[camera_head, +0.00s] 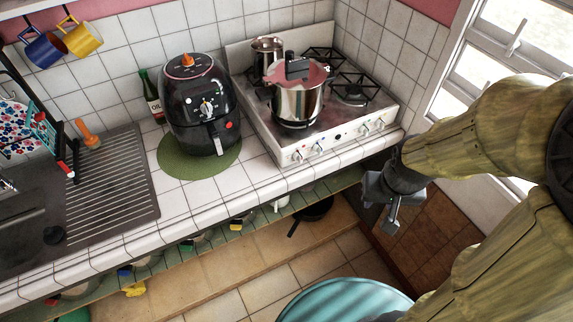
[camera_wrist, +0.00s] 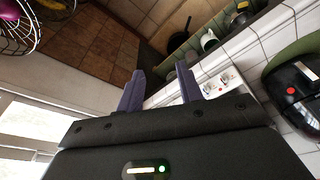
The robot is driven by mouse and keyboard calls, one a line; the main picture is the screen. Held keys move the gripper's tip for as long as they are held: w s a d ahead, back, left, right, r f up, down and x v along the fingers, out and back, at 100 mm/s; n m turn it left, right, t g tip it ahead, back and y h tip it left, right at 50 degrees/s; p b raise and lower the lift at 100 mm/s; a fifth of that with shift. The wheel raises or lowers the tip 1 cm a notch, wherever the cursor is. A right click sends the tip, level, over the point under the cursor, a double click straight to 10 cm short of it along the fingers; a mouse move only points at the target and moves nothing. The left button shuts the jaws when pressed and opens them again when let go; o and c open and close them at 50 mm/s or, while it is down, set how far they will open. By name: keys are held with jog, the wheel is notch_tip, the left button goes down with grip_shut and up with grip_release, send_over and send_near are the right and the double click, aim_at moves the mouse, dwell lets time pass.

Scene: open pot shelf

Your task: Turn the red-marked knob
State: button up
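The white stove (camera_head: 335,140) stands at the right end of the counter, with a row of silver knobs on its front panel. A left pair, including one knob (camera_head: 318,148), and a right pair, including another knob (camera_head: 365,129), show. Small red marks are on the panel, but I cannot tell which knob they mark. In the wrist view a pair of knobs (camera_wrist: 226,77) shows beyond the right finger. My gripper (camera_head: 386,208) is open and empty, in front of and below the stove's right front corner, apart from the knobs. Its two fingers (camera_wrist: 159,92) are spread.
A steel pot (camera_head: 298,100) with a red lid sits on the stove, a smaller pot (camera_head: 267,48) behind. A black air fryer (camera_head: 190,100) with a red button stands left on a green mat (camera_head: 175,162). A pan (camera_head: 316,209) lies below the counter. A window (camera_head: 500,50) is at the right.

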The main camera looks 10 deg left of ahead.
jog(key=shift+a, duration=0.2)
jog(key=o, duration=0.4)
jog(key=shift+w+f, duration=0.15)
jog(key=shift+c, duration=0.2)
jog(key=w+a+f+n+t+y+b, duration=0.15)
jog(key=w+f+n+t+b, duration=0.4)
jog(key=w+f, duration=0.65)
jog(key=a+f+n+t+y+b, duration=0.1)
jog(key=a+f+t+y+b, duration=0.5)
jog(key=f+y+b, duration=0.2)
notch_tip(320, 180, down, 2)
jog(key=shift+w+a+f+t+y, duration=0.1)
jog(key=shift+w+a+t+y, duration=0.05)
jog(key=shift+a+t+y, duration=0.25)
